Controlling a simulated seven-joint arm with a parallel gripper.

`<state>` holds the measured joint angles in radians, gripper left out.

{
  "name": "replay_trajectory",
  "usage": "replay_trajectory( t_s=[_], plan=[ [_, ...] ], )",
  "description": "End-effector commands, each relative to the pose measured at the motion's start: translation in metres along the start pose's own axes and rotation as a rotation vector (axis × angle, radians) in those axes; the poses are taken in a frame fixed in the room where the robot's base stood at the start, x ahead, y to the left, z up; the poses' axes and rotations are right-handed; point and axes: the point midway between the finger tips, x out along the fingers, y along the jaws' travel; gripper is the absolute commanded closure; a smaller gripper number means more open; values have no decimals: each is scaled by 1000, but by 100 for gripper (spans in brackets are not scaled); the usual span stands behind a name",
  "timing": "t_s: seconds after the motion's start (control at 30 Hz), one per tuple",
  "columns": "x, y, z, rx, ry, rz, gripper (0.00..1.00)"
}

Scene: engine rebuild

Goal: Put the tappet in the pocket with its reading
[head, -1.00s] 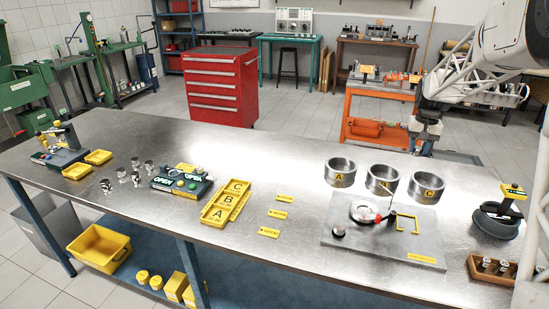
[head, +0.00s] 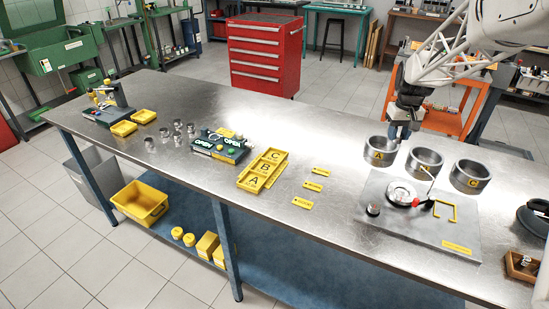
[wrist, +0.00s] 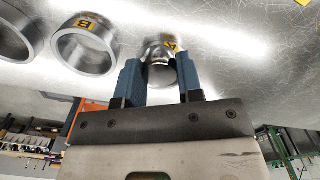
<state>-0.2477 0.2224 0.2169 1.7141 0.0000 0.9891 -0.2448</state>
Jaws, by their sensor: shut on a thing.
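My gripper (wrist: 161,78) has its two blue fingers shut on a small shiny metal cylinder, the tappet (wrist: 160,56), in the wrist view. A small yellow tag shows at the cylinder's edge; I cannot tell whether it belongs to it. In the head view my gripper (head: 398,133) is just behind the rings marked A (head: 380,152) and B (head: 424,165), and the tappet cannot be made out. The yellow tray (head: 262,171) with pockets A, B and C lies mid-bench. Three yellow tags (head: 313,186) lie to its right; their text is unreadable.
A grey plate (head: 415,240) carries a round metal part, a red-tipped arm and a yellow bracket. Ring C (head: 470,176) stands behind it. Bench around the tags is clear.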

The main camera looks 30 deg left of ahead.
Motion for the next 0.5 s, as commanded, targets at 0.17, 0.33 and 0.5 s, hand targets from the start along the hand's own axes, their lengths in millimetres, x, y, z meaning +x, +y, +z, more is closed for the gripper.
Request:
replay_trajectory(
  t_s=[0.17, 0.33, 0.5],
  plan=[
    [5, -52, 0, -121, 2, 1, 93],
    [12, -98, 3, -234, 0, 0, 93],
    [18, -143, 9, -346, 1, 0, 93]
  ],
)
